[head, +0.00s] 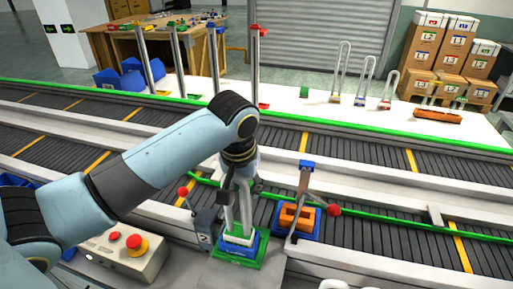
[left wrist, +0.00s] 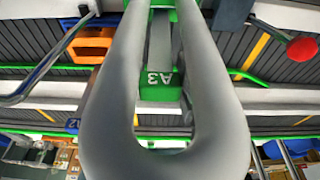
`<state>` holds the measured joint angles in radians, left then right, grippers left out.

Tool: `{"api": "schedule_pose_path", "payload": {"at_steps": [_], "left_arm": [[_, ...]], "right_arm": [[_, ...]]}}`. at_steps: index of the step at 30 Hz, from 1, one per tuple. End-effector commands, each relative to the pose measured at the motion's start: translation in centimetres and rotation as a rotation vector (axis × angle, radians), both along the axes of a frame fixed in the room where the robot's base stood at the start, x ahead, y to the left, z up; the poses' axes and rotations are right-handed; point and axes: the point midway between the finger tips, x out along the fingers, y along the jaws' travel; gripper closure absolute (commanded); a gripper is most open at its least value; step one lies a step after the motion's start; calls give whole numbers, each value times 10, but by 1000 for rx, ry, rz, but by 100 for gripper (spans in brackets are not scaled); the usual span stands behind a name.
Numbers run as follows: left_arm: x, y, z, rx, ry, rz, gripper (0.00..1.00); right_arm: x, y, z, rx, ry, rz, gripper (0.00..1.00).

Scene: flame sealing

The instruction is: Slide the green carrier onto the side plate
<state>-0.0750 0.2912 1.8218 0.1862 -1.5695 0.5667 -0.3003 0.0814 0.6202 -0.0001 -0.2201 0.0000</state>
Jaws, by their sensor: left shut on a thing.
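The green carrier (head: 237,232) has a green base and a tall grey U-shaped handle. In the head view my left gripper (head: 240,187) is shut on the handle from above. My right gripper is not in view.
A grey box with a red-ball lever (head: 205,225) stands left of the carrier. An orange piece on a blue plate (head: 300,218), with another red-ball lever, stands right. A button box (head: 125,245) is front left. Further handled carriers stand on the white back shelf (head: 480,130).

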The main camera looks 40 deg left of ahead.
Motion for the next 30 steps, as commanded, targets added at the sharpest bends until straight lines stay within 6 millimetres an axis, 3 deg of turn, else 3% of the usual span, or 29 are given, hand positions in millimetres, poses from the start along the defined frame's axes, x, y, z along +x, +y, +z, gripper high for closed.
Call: {"api": "schedule_pose_path", "payload": {"at_steps": [30], "left_arm": [[-46,-26,-1,-2,4,0,99]], "right_arm": [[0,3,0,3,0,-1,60]]}}
